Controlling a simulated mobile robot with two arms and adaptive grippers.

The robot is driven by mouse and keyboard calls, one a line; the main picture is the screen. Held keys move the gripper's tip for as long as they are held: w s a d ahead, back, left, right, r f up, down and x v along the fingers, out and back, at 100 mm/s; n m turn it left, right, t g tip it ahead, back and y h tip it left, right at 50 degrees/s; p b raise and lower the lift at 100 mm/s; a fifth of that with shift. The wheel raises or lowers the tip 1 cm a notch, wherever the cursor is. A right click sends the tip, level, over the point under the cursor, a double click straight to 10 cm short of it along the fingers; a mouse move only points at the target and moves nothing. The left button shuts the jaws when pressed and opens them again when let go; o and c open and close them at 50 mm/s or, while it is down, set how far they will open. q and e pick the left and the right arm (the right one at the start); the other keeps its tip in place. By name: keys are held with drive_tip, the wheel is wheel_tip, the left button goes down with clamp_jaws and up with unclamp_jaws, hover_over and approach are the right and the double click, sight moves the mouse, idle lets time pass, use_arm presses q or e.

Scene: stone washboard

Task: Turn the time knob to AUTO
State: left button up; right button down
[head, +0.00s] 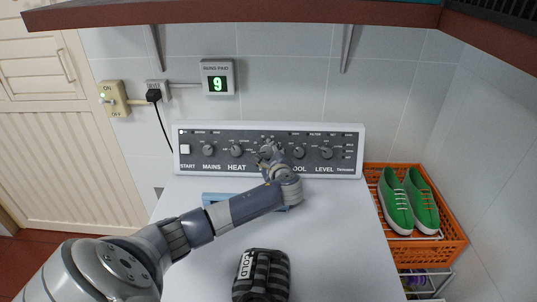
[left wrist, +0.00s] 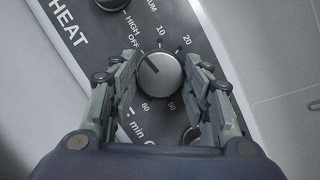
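The control panel (head: 350,150) stands at the back of the white worktop. Its middle knob is hidden behind my left gripper (head: 268,153) in the head view. In the left wrist view this round silver knob (left wrist: 161,75) sits between the fingers of my left gripper (left wrist: 160,72). Marks 10, 20, 50, 60 and "min" surround it. Its dark pointer line aims up-left, toward the OFF mark. The fingers straddle the knob closely; I cannot tell whether they press on it. An AUTO mark is not readable. My right gripper is out of view.
The HEAT knob (head: 236,150) and another knob (head: 298,152) flank the gripper closely. A dark striped bundle (head: 262,276) lies at the worktop's front. A light-blue object (head: 213,198) lies under my arm. An orange crate (head: 452,243) with green shoes (head: 409,201) stands right.

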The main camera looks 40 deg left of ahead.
use_arm(q)
drive_tip(key=c, duration=0.3)
drive_tip(key=n+g, duration=0.1)
drive_tip(key=n, duration=0.3)
drive_tip(key=shift+r+n+p, duration=0.1)
drive_tip(key=shift+n+p, duration=0.2)
drive_tip(key=shift+w+r+n+g+h+p, duration=0.1)
drive_tip(key=shift+n+g+h+p, duration=0.35)
drive_tip(key=shift+n, duration=1.15)
drive_tip(key=o, duration=1)
drive_tip(key=shift+o, duration=0.2)
